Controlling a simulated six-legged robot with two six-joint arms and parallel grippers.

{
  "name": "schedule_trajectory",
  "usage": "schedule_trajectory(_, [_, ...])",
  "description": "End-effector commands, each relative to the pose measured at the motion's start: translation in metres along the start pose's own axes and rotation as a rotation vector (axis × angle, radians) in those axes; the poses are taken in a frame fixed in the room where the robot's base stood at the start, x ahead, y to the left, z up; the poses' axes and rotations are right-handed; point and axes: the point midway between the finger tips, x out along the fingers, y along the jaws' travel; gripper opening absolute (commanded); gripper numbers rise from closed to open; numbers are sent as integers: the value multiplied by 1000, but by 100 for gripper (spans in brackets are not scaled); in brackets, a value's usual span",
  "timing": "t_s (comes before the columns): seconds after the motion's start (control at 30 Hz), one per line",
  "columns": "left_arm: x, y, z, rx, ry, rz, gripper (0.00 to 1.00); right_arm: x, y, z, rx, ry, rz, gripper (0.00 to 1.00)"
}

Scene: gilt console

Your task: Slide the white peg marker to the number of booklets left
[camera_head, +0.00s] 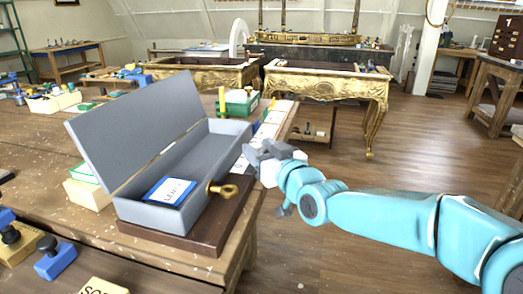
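A grey box (228,127) stands with its lid raised on a dark brown board on the workbench. One blue and white booklet (170,190) lies in its near end; the rest of the visible floor of the box looks bare. I cannot pick out the white peg marker. A strip of whitish pieces (275,115) runs along the bench's right edge behind my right gripper, too small to read. My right gripper (256,157) is just right of the box, above the bench edge. Its fingers blend together, so its opening is unclear. My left gripper is out of view.
A green box (238,103) stands behind the box. Stamps (55,258) and blocks crowd the bench at left. Gilt consoles (327,86) stand beyond; the wooden floor at right is clear.

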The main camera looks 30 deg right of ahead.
Motion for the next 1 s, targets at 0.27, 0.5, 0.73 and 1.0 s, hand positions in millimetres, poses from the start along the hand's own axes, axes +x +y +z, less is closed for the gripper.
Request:
schedule_trajectory(0.27, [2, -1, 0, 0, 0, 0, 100, -18, 0, 0, -1, 2, 1, 50])
schedule_trajectory(0.5, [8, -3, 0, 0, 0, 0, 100, -80, 0, 0, -2, 4, 3, 50])
schedule_trajectory(0.73, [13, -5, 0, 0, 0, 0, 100, -134, 0, 0, -2, 5, 3, 50])
schedule_trajectory(1.0, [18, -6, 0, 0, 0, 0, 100, -162, -1, 0, -1, 1, 1, 50])
